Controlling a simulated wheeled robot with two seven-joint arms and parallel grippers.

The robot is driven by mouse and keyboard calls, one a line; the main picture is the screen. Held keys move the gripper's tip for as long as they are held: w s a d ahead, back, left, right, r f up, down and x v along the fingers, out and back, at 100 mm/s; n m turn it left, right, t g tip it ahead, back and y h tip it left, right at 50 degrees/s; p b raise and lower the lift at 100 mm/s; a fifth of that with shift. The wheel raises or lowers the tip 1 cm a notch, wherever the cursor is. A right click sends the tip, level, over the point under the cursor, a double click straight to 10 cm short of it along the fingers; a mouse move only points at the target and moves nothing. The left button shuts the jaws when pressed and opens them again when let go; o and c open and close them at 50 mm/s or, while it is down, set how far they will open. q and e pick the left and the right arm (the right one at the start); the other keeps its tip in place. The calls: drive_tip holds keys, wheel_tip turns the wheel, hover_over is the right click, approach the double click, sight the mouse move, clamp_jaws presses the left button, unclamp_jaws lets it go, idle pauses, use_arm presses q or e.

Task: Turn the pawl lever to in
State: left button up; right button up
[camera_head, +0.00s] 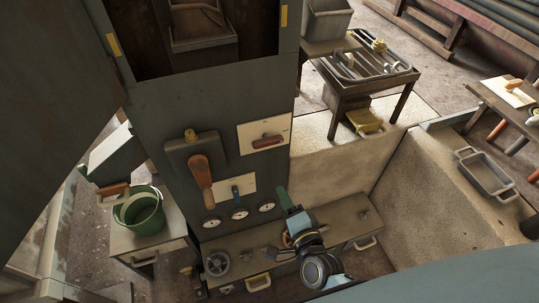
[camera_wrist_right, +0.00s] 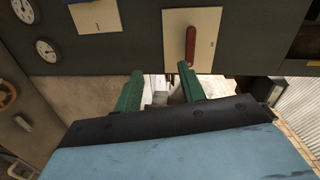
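The panel (camera_head: 222,112) carries several levers, and I cannot read which one is marked as the pawl lever. A red-handled lever (camera_head: 267,142) lies roughly level on a cream plate (camera_head: 248,130); in the right wrist view the red handle (camera_wrist_right: 190,46) shows close beyond my fingers. A large orange-brown handle (camera_head: 200,172) hangs from a grey box on the left. My right gripper (camera_wrist_right: 160,72) is open and empty, its green fingers (camera_head: 285,198) below the red lever and apart from it. My left gripper is not in view.
Several round gauges (camera_head: 239,213) line the panel's lower edge, above a bench (camera_head: 344,215) with a handwheel (camera_head: 217,263). A green bucket (camera_head: 142,212) stands at left. A tool table (camera_head: 340,85) stands behind right.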

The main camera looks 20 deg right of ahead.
sight(268, 145)
drive_tip(key=w+r, duration=0.1)
drive_tip(key=w, duration=0.3)
drive_tip(key=w+r+m+t+b, duration=0.1)
drive_tip(key=w+r, duration=0.1)
drive_tip(key=w, duration=0.3)
drive_tip(key=w+r+m, duration=0.1)
drive_tip(key=w, duration=0.3)
drive_tip(key=shift+w+d+r+h, duration=0.15)
drive_tip(key=shift+r+h, duration=0.15)
drive_tip(key=shift+h, duration=0.1)
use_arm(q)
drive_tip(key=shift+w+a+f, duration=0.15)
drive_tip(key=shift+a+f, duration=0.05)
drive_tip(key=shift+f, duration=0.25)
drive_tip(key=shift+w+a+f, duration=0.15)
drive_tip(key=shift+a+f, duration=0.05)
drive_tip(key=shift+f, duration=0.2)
use_arm(e)
drive_tip(key=shift+w, duration=0.6)
clamp_jaws()
